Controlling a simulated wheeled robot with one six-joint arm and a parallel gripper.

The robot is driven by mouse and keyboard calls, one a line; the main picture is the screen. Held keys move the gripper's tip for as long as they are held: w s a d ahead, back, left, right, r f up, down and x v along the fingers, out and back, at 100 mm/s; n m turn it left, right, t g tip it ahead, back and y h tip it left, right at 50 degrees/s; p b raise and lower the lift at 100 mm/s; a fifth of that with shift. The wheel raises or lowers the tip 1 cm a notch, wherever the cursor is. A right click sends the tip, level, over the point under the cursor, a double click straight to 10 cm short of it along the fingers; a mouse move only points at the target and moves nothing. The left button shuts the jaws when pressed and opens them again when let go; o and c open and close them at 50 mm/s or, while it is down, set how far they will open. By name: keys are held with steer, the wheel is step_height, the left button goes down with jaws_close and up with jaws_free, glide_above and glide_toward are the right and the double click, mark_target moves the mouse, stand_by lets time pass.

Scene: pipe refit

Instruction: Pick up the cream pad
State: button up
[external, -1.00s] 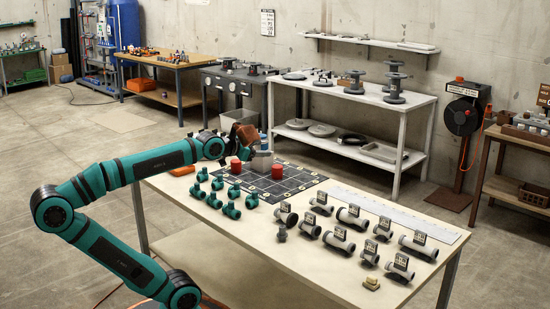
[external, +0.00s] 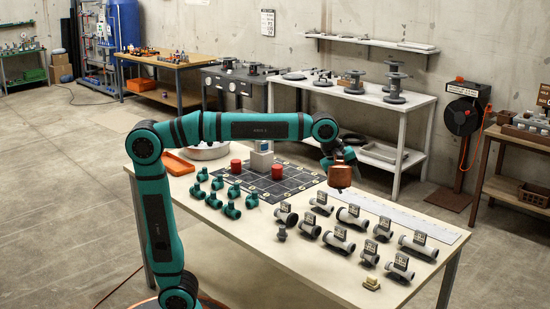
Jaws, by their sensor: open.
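The cream pad (external: 371,284) lies near the front right corner of the white work table (external: 285,265), in front of the grey pipe fittings. It looks like a small stepped block. My gripper (external: 340,191) points down above the table's far side, behind the grey fittings and well apart from the pad. Its jaws are open, and I see nothing held in them. The fingertips are too small to make out in detail.
Several grey labelled pipe fittings (external: 338,240) stand between my gripper and the pad. Several teal fittings (external: 232,211) stand left of them. Red cylinders (external: 278,172) and a grey block (external: 262,158) stand on the dark grid mat (external: 262,190). The table's front left is bare.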

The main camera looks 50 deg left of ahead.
steer(key=s+d+f+m+g+y, duration=0.1)
steer(key=s+d+m, duration=0.15)
steer(key=d, duration=0.25)
steer(key=s+d+f+m+g, duration=0.1)
steer(key=d+f+m, duration=0.15)
steer(key=d, duration=0.35)
steer(key=m+g+y, duration=0.2)
steer(key=m, duration=0.4)
glide_above(372, 277)
steer(key=f, duration=1.4)
steer(key=shift+d+f, duration=0.15)
steer(key=shift+d, duration=0.25)
steer(key=shift+a+f, duration=0.2)
steer(key=shift+f, duration=1.15)
steer(key=shift+a+f, duration=0.15)
steer(key=shift+f, duration=1.15)
steer(key=c, duration=1.1)
steer(key=shift+o, duration=0.2)
